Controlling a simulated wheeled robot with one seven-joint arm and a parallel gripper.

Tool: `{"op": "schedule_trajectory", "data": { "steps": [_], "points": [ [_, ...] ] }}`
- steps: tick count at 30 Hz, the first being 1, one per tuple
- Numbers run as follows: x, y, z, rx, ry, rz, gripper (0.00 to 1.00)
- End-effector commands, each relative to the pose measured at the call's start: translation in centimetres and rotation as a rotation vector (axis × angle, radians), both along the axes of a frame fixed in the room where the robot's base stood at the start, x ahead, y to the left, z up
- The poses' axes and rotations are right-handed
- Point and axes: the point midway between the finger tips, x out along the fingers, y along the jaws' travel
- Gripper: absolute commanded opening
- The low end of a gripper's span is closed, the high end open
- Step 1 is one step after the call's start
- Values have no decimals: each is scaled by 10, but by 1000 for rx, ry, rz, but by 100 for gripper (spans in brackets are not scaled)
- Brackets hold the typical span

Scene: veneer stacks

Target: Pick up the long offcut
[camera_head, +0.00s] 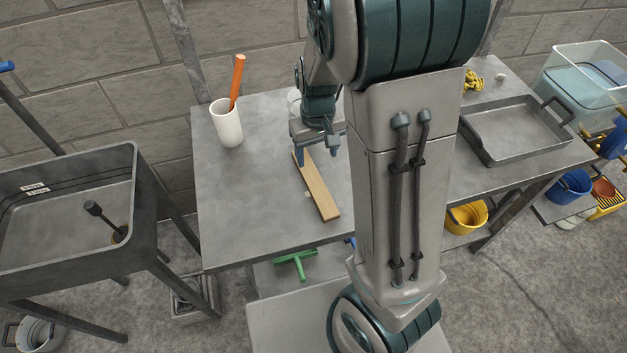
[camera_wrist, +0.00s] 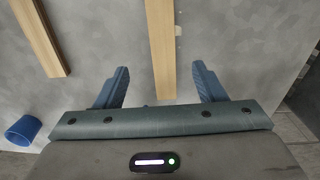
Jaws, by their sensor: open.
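A flat, light wooden strip (camera_head: 320,192) lies on the grey table, running from under my gripper toward the front edge. It also shows in the wrist view (camera_wrist: 161,45), where its end lies between the fingers. My gripper (camera_head: 318,161) is open, with one finger on each side of the strip; in the wrist view (camera_wrist: 160,70) the gap on both sides is clear. A second wooden strip (camera_wrist: 42,35) lies to the left in the wrist view, cut off by the frame; my arm seems to hide it in the head view. I cannot tell which strip is longer.
A white cup (camera_head: 227,123) with an orange stick stands on the table's left. A grey tray (camera_head: 516,130) lies at the right. A blue cup (camera_wrist: 23,129) shows at the wrist view's left. Small pale bits lie beside the strip. The table's left front is clear.

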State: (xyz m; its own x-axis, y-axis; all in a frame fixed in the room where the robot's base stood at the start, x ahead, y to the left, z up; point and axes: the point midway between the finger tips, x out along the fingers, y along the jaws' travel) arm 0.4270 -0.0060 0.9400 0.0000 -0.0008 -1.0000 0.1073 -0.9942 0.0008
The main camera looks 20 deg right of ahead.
Motion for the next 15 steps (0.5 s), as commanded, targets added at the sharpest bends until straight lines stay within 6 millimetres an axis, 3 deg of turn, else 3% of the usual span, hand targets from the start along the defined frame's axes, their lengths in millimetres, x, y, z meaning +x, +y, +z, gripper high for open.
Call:
{"op": "schedule_trajectory", "data": {
  "steps": [6, 15],
  "points": [
    [-1, 0, -42, 0, 4, -1, 64],
    [-1, 1, -62, 1, 2, -1, 64]
  ]
}}
